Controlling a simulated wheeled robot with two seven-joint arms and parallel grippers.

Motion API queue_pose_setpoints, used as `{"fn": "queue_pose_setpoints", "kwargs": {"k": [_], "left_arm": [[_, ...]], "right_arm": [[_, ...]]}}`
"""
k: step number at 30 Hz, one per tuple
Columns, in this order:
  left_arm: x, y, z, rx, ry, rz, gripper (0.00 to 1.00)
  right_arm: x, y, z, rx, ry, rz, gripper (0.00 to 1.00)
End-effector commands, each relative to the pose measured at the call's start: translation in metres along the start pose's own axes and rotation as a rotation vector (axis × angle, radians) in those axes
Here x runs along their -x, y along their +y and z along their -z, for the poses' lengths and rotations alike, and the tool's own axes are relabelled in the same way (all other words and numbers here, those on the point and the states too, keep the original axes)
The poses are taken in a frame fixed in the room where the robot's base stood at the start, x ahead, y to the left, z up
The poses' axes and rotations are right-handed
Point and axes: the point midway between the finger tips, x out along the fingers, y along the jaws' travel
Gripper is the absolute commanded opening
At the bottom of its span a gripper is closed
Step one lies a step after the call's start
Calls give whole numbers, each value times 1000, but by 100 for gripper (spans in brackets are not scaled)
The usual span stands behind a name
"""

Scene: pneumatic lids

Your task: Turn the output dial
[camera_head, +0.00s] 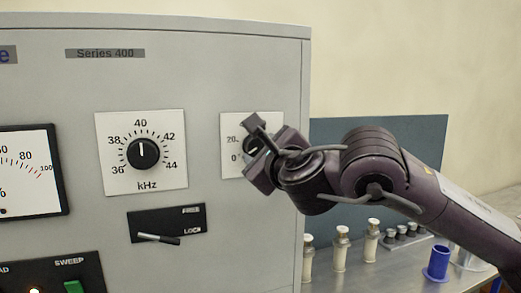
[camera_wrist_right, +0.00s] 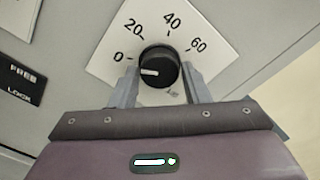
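The output dial (camera_wrist_right: 158,66) is a round black knob with a white pointer line on a white scale plate (camera_wrist_right: 112,42) marked 0, 20, 40, 60. In the right wrist view the pointer aims left, a little below the 0 mark. My right gripper (camera_wrist_right: 160,80) has its two fingers apart, one on each side of the knob; I cannot tell whether they touch it. My left gripper is not in view.
The kHz dial (camera_head: 143,153) and a lock lever (camera_head: 160,239) are on the grey panel (camera_head: 200,80) left of my gripper. A meter (camera_head: 30,165) is further left. Several small bottles and a blue cup (camera_head: 437,263) stand on the bench at right.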

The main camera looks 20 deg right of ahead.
Motion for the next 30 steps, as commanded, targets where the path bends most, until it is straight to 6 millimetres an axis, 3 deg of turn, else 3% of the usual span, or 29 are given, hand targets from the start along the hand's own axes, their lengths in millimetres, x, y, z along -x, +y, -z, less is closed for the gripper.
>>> {"fn": "queue_pose_setpoints", "kwargs": {"k": [1,6,17,30], "left_arm": [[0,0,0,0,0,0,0],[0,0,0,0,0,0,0],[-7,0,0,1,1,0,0],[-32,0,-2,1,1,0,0]], "right_arm": [[0,0,0,0,-1,0,35],[0,0,0,0,-1,0,14],[0,2,0,-65,-2,-1,14],[0,3,1,-416,-3,-3,14]]}}
